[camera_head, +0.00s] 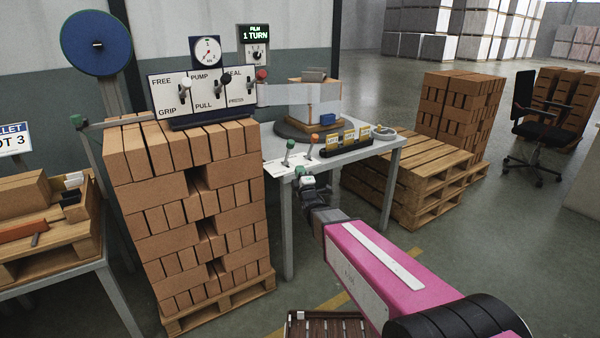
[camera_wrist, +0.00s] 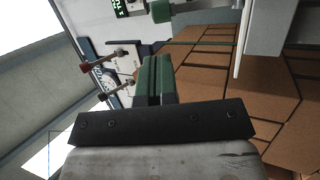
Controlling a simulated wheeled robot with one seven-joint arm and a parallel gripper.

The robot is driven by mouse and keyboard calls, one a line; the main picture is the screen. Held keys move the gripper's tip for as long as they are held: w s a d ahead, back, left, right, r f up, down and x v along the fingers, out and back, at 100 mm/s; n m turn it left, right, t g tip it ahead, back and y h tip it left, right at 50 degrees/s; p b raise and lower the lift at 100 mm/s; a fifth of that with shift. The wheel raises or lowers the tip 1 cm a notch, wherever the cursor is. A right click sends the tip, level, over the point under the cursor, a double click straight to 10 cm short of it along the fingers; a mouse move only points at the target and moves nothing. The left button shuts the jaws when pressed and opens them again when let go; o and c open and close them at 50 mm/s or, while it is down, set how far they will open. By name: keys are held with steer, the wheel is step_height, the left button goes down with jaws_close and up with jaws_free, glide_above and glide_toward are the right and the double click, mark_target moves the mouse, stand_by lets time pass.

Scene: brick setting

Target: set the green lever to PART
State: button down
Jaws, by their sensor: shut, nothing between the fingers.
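The green lever (camera_head: 290,145) stands on a white plate (camera_head: 271,166) at the near left corner of the grey table. Its shaft is close to upright, with the knob leaning slightly right. Lettering on the plate is too small to read. In the wrist view the green knob (camera_wrist: 161,11) shows at the top edge, with its shaft running right to the pale plate. My gripper (camera_head: 300,172) is just in front of and below the lever, apart from it. Its green-tipped fingers (camera_wrist: 158,78) are shut and empty.
An orange-knobbed lever (camera_head: 314,139) stands right of the green one. Stacked bricks (camera_head: 190,200) rise close on the left. A panel with several levers (camera_head: 205,93) stands behind. Floor right of the table is partly clear.

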mark_target(292, 146)
steer(key=x, duration=1.1)
steer(key=shift+r, duration=0.1)
